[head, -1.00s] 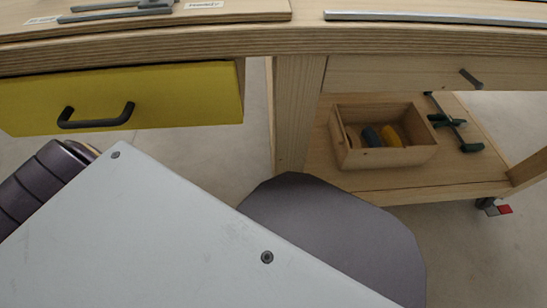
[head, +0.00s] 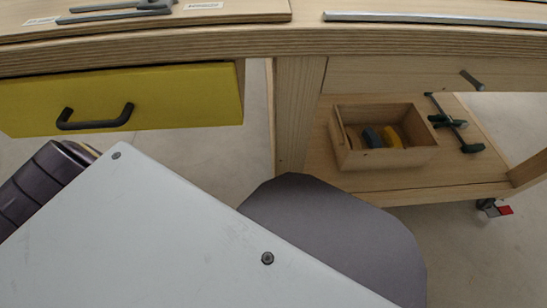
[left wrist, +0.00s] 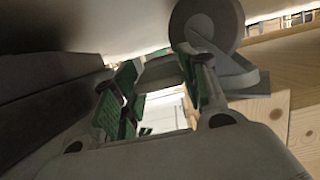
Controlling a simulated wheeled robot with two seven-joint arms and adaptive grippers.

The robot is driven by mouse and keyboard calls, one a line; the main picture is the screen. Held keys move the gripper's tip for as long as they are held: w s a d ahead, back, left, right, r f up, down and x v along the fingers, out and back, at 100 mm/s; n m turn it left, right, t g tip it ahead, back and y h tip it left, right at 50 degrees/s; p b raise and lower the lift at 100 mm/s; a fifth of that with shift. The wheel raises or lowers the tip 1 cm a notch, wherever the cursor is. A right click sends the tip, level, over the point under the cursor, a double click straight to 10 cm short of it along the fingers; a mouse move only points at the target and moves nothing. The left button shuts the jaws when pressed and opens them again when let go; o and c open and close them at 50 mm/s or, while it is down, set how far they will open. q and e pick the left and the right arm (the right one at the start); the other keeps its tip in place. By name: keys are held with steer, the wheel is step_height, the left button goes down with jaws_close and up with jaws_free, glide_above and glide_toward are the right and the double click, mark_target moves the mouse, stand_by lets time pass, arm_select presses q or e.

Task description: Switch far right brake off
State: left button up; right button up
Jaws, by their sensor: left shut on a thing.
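In the head view a caster (head: 488,208) with a red brake tab (head: 504,210) stands under the far right corner of the workbench. The tab is small there, and its exact tilt is hard to tell. In the left wrist view my left gripper (left wrist: 158,88) has green-padded fingers beside a grey round caster wheel (left wrist: 205,25) and its bracket (left wrist: 243,80). It is shut on a grey part by the wheel, which the fingers largely hide. My left gripper is out of the head view. My right gripper is in neither view.
The workbench (head: 230,40) spans the top, with a yellow drawer (head: 190,95) at left. Its lower shelf (head: 365,182) holds a wooden box (head: 385,156) and green-handled clamps (head: 458,122). Pale floor (head: 470,260) is clear at right.

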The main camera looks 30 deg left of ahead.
arm_select(q)
steer(key=shift+w+a+r, duration=0.1)
steer(key=shift+w+a, duration=0.15)
steer(key=shift+a, duration=0.15)
steer(key=o, duration=0.9)
steer(key=shift+o, duration=0.6)
steer(key=shift+s+d, duration=0.2)
steer(key=shift+s+d, duration=0.1)
steer(key=shift+s, duration=0.1)
steer(key=v, duration=1.2)
